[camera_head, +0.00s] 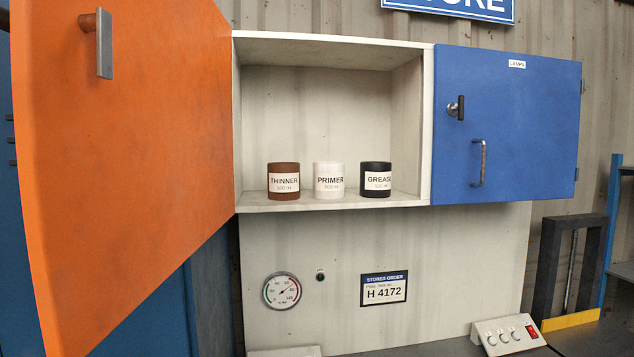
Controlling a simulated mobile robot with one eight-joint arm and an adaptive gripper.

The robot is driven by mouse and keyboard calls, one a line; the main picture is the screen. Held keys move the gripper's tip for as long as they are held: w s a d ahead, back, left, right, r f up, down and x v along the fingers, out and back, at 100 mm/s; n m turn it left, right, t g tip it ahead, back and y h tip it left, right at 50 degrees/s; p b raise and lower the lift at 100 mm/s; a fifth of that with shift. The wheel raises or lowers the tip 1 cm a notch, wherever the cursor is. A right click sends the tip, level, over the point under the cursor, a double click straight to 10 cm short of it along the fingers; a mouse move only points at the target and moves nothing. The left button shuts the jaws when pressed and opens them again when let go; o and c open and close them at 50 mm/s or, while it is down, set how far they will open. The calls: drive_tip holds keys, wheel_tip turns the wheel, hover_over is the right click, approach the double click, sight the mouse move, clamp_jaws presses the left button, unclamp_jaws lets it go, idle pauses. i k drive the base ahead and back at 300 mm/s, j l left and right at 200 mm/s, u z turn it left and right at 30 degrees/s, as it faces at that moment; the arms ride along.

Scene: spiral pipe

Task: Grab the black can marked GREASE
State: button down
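The black can marked GREASE (376,180) stands upright on the shelf (300,204) of an open wall cabinet, at the right end of a row of cans. Its white label faces me. A white can marked PRIMER (329,180) stands to its left, with a small gap between them. A brown can marked THINNER (283,181) stands further left. My gripper is not in view.
The orange door (125,150) stands swung open at the left. The blue door (507,125) with a handle is shut at the right. Below are a gauge (282,291), an order sign (384,288) and a switch box (508,335). Space above the cans is clear.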

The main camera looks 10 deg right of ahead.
sight(375, 176)
drive_tip(key=l+u, duration=0.25)
drive_tip(key=l, duration=0.55)
drive_tip(key=k+l+u, duration=0.1)
drive_tip(key=l+u, duration=0.15)
drive_tip(key=l, duration=0.55)
